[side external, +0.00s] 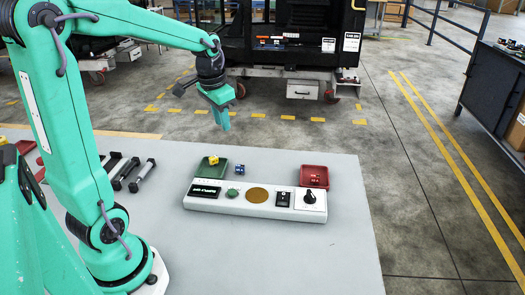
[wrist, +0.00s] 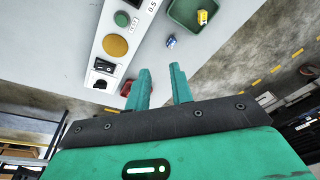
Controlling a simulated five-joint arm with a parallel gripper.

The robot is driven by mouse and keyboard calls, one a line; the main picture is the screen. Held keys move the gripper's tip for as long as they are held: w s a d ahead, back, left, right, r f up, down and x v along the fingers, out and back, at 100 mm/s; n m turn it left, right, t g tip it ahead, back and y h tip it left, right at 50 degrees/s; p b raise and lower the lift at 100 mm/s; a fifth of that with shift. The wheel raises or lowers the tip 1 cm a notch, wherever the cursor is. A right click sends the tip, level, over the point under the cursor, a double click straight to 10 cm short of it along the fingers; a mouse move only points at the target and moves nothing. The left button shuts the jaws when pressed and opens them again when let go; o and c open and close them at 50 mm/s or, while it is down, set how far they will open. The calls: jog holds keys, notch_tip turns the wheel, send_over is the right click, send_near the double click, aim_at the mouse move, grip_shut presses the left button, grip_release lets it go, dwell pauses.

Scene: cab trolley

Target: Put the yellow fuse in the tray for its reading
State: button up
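The yellow fuse (side external: 213,160) is at the green tray (side external: 204,171), within its outline, behind the left end of a white panel. In the wrist view the yellow fuse (wrist: 202,17) shows inside the green tray (wrist: 181,18) at the top. My gripper (side external: 222,126) is raised above and behind the panel, well clear of the fuse. In the wrist view my gripper (wrist: 161,68) has its two fingers apart with nothing between them.
A small blue fuse (side external: 239,169) lies on the table right of the green tray. A red tray (side external: 315,170) with a small item stands behind the panel's right end. The white panel (side external: 228,208) carries a display, buttons and a knob. Dark cylindrical parts (side external: 128,173) lie left.

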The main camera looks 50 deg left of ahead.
jog(key=s+d+r+t, duration=0.2)
jog(key=s+d+t, duration=0.1)
jog(key=s+d, duration=0.9)
jog(key=shift+s+d+r+t+h, duration=0.3)
jog(key=shift+s+d+r+h, duration=0.1)
jog(key=shift+d, duration=0.95)
